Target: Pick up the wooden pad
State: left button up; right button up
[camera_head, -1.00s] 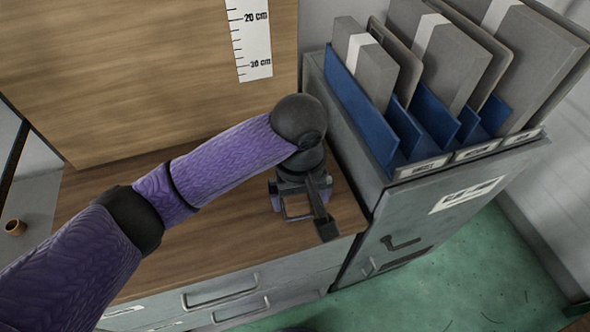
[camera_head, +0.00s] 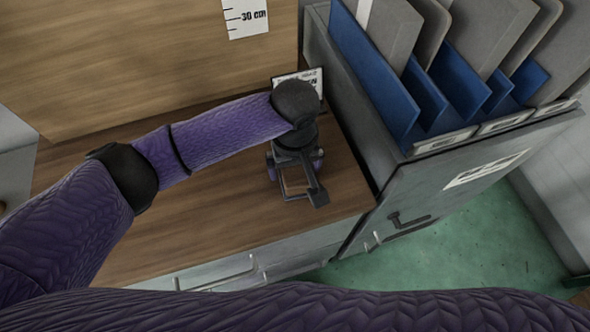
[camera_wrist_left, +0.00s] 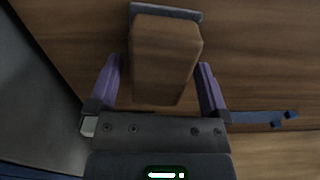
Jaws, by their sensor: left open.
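The wooden pad (camera_wrist_left: 166,58) is a brown block with a grey strip at its far end, in the upper middle of the left wrist view. My left gripper (camera_wrist_left: 159,72) is open. Its two purple fingers stand on either side of the pad, with gaps showing at both sides. My right gripper is not in view.
A wooden top (camera_head: 225,215) over grey drawers (camera_head: 250,265) carries the work. A grey cabinet (camera_head: 400,215) with blue holders (camera_head: 375,80) and grey folders stands close on the right. A tall wooden panel (camera_head: 150,60) rises behind. A small label (camera_head: 308,82) stands behind the wrist.

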pick_arm(q)
jog(key=shift+c, duration=0.3)
jog(key=c, duration=1.2)
jog(key=shift+o, duration=0.2)
notch_tip(320, 180, up, 9)
jog(key=p, duration=0.3)
jog(key=shift+r+p, duration=0.15)
jog(key=shift+p, duration=0.15)
jog(key=shift+r, duration=0.4)
